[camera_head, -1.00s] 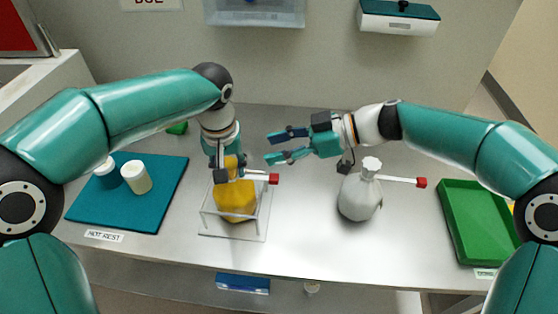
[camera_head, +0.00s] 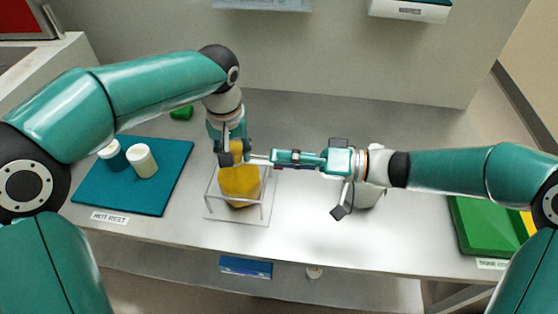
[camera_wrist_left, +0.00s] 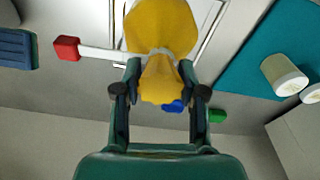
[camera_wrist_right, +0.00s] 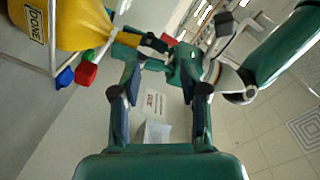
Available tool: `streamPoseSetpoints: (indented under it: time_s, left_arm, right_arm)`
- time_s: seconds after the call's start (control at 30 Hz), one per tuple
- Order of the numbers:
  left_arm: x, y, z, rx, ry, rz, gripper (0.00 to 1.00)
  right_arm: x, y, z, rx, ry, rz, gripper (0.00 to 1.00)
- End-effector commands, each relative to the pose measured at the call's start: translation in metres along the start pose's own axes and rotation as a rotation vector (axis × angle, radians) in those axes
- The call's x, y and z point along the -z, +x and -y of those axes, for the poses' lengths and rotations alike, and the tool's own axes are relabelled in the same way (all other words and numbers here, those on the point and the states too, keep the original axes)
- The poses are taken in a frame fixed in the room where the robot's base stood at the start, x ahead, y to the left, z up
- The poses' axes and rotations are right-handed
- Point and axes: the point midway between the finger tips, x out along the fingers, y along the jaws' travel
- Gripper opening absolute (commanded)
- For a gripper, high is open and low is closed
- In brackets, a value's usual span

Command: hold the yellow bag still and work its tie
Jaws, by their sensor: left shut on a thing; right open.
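The yellow bag (camera_head: 240,183) sits in a clear open stand (camera_head: 236,217). My left gripper (camera_head: 231,152) is shut on its gathered neck, which shows between the fingers in the left wrist view (camera_wrist_left: 160,82). The bag's white tie (camera_wrist_left: 105,53) wraps the neck and sticks out sideways to a red tab (camera_wrist_left: 67,48). My right gripper (camera_head: 272,158) is open and level beside the tab, its fingers pointing at the bag. In the left wrist view its fingertips (camera_wrist_left: 15,50) are a short gap from the tab. In the head view the fingers mostly hide the tie.
A white bag (camera_head: 368,194) stands behind my right wrist, partly hidden. A teal mat (camera_head: 105,192) with two white-lidded jars (camera_head: 142,160) lies left. A green tray (camera_head: 482,230) is at the right. A green block (camera_head: 181,113) lies behind. The front middle of the bench is clear.

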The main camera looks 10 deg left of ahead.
Motion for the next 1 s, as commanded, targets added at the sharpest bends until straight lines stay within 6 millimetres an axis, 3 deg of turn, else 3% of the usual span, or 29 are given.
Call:
streamPoseSetpoints:
  time_s: [0.1,0.2,0.33,0.43,0.67,1.0]
  left_arm:
    - [0.000,-0.001,0.000,-0.001,0.000,-0.001,0.00]
    - [0.000,-0.001,0.000,-0.001,0.000,-0.001,0.00]
    - [0.000,-0.001,0.000,-0.001,0.000,-0.001,0.00]
    - [0.000,-0.001,0.000,-0.001,0.000,-0.001,0.00]
    - [0.000,-0.001,0.000,-0.001,0.000,-0.001,0.00]
    - [0.000,-0.001,0.000,-0.001,0.000,-0.001,0.00]
  right_arm:
    - [-0.018,-0.030,-0.026,0.002,0.303,-0.148,0.44]
    - [-0.031,-0.056,-0.047,-0.010,0.466,-0.257,0.44]
    - [-0.036,-0.080,-0.063,-0.032,0.526,-0.320,0.44]
    - [-0.035,-0.086,-0.069,-0.039,0.532,-0.339,0.44]
    - [-0.027,-0.064,-0.073,-0.042,0.530,-0.339,0.44]
    - [-0.008,-0.004,-0.080,-0.043,0.527,-0.338,0.44]
